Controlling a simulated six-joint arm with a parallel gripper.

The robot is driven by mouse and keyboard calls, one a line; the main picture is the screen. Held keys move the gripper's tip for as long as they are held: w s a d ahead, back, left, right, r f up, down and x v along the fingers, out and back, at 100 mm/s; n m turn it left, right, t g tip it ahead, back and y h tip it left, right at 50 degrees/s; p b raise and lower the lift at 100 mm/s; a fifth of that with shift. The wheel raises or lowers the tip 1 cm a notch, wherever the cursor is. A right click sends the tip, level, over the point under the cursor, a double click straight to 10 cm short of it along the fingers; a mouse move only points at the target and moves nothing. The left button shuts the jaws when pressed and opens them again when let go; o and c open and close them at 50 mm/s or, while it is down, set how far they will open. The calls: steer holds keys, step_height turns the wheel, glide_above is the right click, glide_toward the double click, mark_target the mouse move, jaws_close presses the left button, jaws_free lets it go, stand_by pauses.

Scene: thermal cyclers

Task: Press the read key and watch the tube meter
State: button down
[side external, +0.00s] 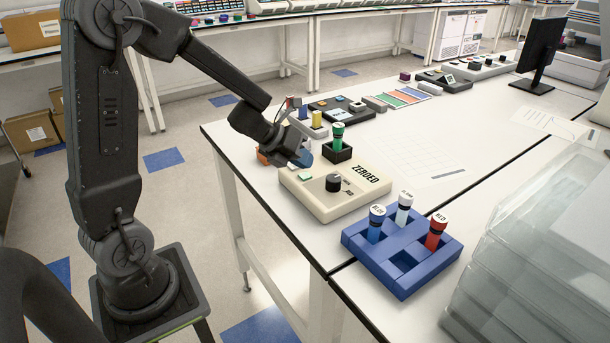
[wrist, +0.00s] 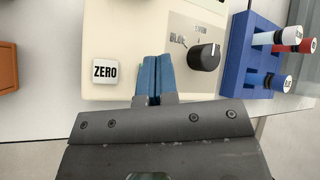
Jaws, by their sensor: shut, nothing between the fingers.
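The cream tube meter (side external: 345,205) stands near the table's front edge, its top reading "ZEROED". A green tube (side external: 337,133) stands upright in a black holder (side external: 337,153) at its back edge. A black knob (side external: 333,183) is on the meter; it also shows in the wrist view (wrist: 203,57). A white key marked ZERO (wrist: 105,72) is left of my fingers. A pale green key (side external: 304,178) sits on the meter's near side; in the wrist view it is mostly hidden by my fingers. My gripper (wrist: 158,62) is shut and empty, its blue fingertips over the meter between ZERO and the knob. Contact cannot be told.
A blue rack (side external: 397,280) right of the meter holds a blue tube (side external: 376,224), a white-capped tube (side external: 403,209) and a red tube (side external: 436,233). Clear stacked bins (side external: 530,260) stand at the right. Several small devices lie behind. The table's middle is mostly clear.

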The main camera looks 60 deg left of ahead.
mark_target(304, 174)
steer(key=shift+f, duration=0.15)
steer(key=shift+f, duration=0.25)
steer(key=shift+f, duration=0.4)
stand_by(0.9)
steer(key=shift+r, duration=0.8)
steer(key=shift+r, duration=0.1)
steer(key=shift+r, duration=2.45)
